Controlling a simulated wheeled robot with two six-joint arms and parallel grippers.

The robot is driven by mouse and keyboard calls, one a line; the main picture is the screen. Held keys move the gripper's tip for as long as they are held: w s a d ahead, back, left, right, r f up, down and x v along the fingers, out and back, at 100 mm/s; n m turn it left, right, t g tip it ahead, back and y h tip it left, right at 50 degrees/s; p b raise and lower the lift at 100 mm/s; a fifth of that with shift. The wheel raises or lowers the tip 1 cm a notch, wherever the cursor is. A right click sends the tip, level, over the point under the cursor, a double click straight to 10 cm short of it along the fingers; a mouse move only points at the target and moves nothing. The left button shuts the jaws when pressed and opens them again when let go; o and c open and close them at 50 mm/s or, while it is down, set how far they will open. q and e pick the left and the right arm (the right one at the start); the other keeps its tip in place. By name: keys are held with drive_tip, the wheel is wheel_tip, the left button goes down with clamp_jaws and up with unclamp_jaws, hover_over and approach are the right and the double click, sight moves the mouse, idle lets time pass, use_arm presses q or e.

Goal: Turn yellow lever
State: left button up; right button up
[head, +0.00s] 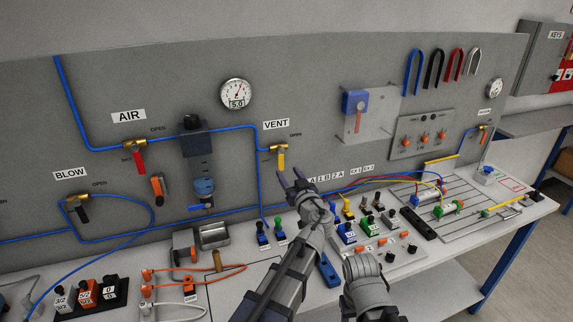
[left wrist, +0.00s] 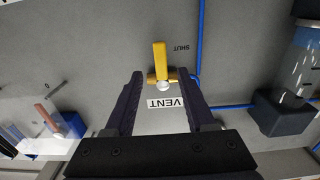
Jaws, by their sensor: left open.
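The yellow lever (head: 281,160) hangs straight down from a brass valve under the VENT label (head: 276,124) on the grey panel. It also shows in the left wrist view (left wrist: 159,58), where the picture is upside down and a SHUT mark is beside the lever. My left gripper (head: 289,176) is open and empty, just in front of and slightly below the lever in the head view. In the left wrist view its two fingers (left wrist: 166,100) lie either side of the valve's line, with the lever beyond the tips. My right gripper does not show.
A red lever (head: 139,161) is under AIR and a black lever (head: 82,213) under BLOW. A blue hose (head: 258,165) runs down left of the yellow lever. Switches and connectors (head: 368,226) crowd the bench below.

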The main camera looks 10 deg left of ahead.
sight(282, 164)
use_arm(q)
drive_tip(key=x, duration=0.7)
drive_tip(key=shift+w+a, duration=0.2)
drive_tip(key=shift+w, duration=0.05)
clamp_jaws()
idle(1.2)
